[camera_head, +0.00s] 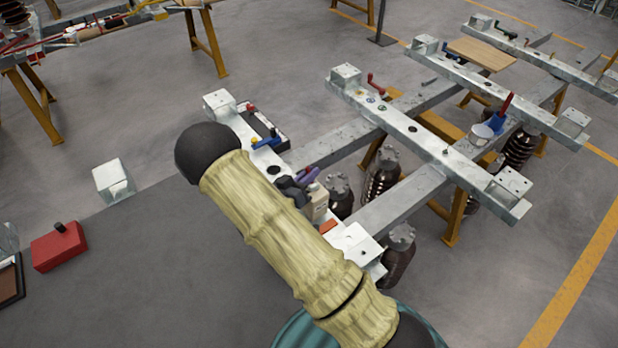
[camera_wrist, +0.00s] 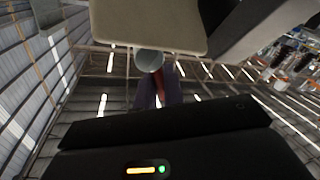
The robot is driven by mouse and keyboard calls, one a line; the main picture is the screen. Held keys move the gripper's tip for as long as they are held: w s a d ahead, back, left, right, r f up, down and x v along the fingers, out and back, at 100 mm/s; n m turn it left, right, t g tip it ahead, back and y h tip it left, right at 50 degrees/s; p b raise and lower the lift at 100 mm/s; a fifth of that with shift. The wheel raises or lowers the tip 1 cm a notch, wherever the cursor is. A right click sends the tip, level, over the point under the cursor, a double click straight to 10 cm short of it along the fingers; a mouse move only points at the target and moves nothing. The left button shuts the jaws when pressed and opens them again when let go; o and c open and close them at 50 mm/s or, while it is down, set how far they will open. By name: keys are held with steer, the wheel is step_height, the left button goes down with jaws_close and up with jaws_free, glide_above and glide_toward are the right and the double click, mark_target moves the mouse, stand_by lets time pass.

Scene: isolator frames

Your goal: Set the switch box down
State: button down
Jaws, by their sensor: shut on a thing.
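My gripper (camera_head: 293,188) shows in the head view as a dark shape partly hidden behind my pale sleeved arm. It is shut on what looks like the switch box, a small beige box (camera_head: 317,207) just beside it, over the near beam. In the wrist view the flat beige face of the box (camera_wrist: 148,24) fills the top middle, close to the camera. A round grey part, a red part and dark purple parts show below its edge. My arm hides part of the box, so I cannot tell whether its underside touches the beam.
The near galvanized beam (camera_head: 226,112) carries a blue part, a purple clamp (camera_head: 307,176) and other small items. Brown insulators (camera_head: 382,172) hang under the frame. A red box (camera_head: 58,246) with a black knob and a white block (camera_head: 113,180) lie at left on the dark surface.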

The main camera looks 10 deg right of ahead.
steer(key=shift+f, duration=0.75)
steer(key=shift+f, duration=0.15)
steer(key=c, duration=1.5)
jaws_free()
steer(key=shift+w, duration=0.1)
steer(key=shift+a, duration=0.2)
steer(key=shift+d+r, duration=0.2)
steer(key=shift+d, duration=0.05)
steer(key=shift+s+a+f, duration=0.15)
steer(key=shift+s+a, duration=0.1)
steer(key=shift+s, duration=0.05)
steer(key=b+v, duration=0.2)
steer(key=v, duration=0.9)
steer(key=shift+a, duration=0.25)
